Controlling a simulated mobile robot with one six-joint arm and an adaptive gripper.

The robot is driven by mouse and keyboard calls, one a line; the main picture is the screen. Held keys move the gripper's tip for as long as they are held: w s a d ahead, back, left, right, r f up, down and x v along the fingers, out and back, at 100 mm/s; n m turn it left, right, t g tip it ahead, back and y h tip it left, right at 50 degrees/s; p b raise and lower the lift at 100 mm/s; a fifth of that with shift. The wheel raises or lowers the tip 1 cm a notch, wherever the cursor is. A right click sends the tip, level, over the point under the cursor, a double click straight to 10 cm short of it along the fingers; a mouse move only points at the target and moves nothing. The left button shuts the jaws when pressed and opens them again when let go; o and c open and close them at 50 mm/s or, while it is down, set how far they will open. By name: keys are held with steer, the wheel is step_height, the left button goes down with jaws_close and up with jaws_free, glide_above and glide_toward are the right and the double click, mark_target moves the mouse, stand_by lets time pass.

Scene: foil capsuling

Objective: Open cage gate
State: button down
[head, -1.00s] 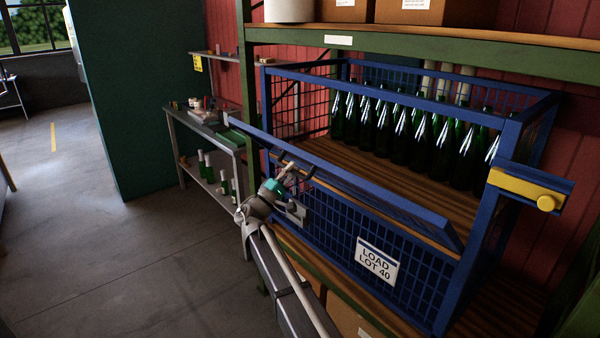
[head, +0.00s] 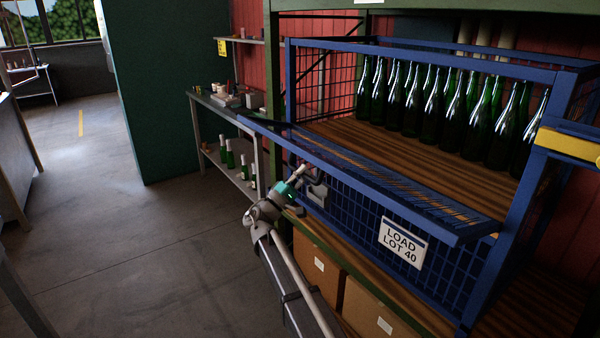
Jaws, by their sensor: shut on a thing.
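The blue mesh cage (head: 517,72) stands on a shelf of the rack. Its hinged front gate (head: 400,207) is swung outward and down and lies close to level, its free edge toward me. Below it is the fixed lower mesh panel (head: 350,220) with a "LOAD LOT 40" sign (head: 403,243). Several green bottles (head: 425,104) stand upright at the back of the cage's wooden floor.
A yellow latch bar (head: 570,144) sits on the right cage post. Cardboard boxes (head: 367,309) fill the shelf below. A side bench (head: 215,107) with small items stands at the left. The concrete floor (head: 120,235) on the left is open.

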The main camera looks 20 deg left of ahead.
step_height(320, 180, down, 7)
steer(key=b, duration=0.6)
steer(key=shift+f, duration=0.2)
steer(key=shift+a, duration=0.15)
steer(key=shift+s, duration=0.1)
steer(key=c, duration=0.6)
jaws_free()
steer(key=shift+f+b, duration=0.1)
steer(key=shift+b, duration=0.2)
step_height(320, 180, down, 15)
steer(key=s+a+b, duration=0.1)
steer(key=s+b, duration=0.1)
steer(key=b, duration=1.3)
steer(key=shift+s+a+f, duration=0.2)
steer(key=shift+s+a, duration=0.2)
stand_by(1.0)
